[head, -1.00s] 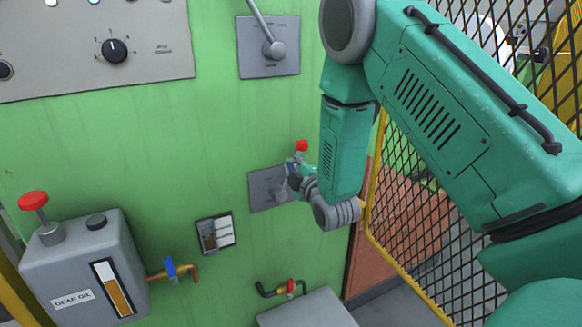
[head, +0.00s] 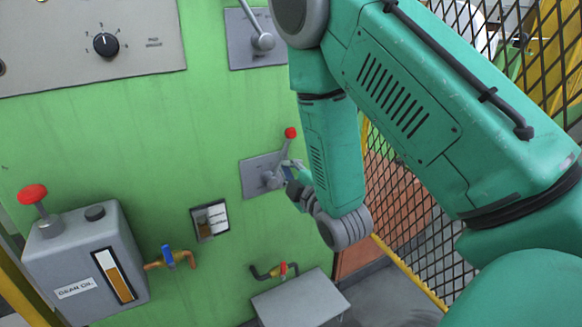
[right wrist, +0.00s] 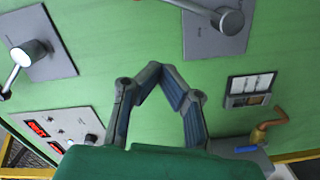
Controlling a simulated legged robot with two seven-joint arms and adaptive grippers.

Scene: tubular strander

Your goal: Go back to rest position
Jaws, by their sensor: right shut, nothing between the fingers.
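My right gripper (head: 287,172) is small and partly hidden by my own wrist in the head view. It is in front of the lower lever, whose red knob (head: 290,132) stands above it and whose grey plate (head: 258,176) is on the green panel. In the right wrist view the fingers (right wrist: 160,72) come together at their tips with nothing between them. A grey lever hub on its plate (right wrist: 205,38) is beyond them at the upper right. Whether the gripper touches the lever is hard to tell, but a gap appears. My left gripper is not in view.
The green panel (head: 110,150) carries an upper lever (head: 263,42), a rotary knob (head: 106,44) and a small gauge (head: 211,220). A gear oil tank (head: 80,265) juts out at lower left. A grey box (head: 300,300) is below; mesh fencing (head: 400,215) stands right.

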